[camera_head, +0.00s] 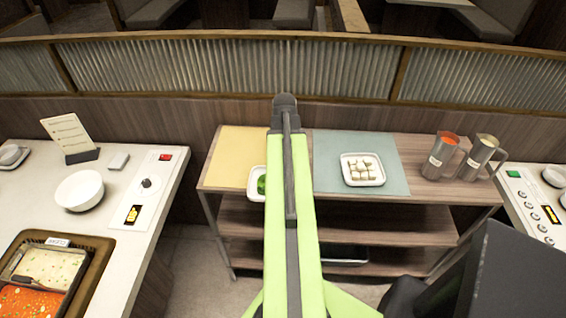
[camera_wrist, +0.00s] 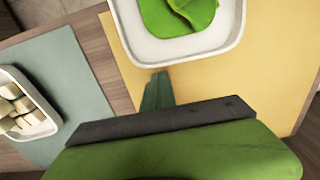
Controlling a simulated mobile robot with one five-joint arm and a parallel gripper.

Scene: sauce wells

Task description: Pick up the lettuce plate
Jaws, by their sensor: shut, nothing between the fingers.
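The lettuce plate is a white square dish holding bright green leaves. It lies at the top of the wrist view (camera_wrist: 180,54), on the yellow mat (camera_wrist: 270,75). In the head view my arm covers most of it, leaving its left part (camera_head: 253,183) showing. My gripper (camera_wrist: 157,90) is shut and empty. Its narrow dark green tip shows just below the plate's near rim in the wrist view. I cannot tell whether it touches the plate. In the head view the fingertips cannot be made out.
A white dish of pale cubes (camera_head: 362,182) sits on the blue-grey mat (camera_head: 330,150) to the right. Two metal jugs (camera_head: 441,158) (camera_head: 477,160) stand at the shelf's right end. A counter with a white bowl (camera_head: 79,190) is left. A ribbed partition (camera_head: 230,70) runs behind.

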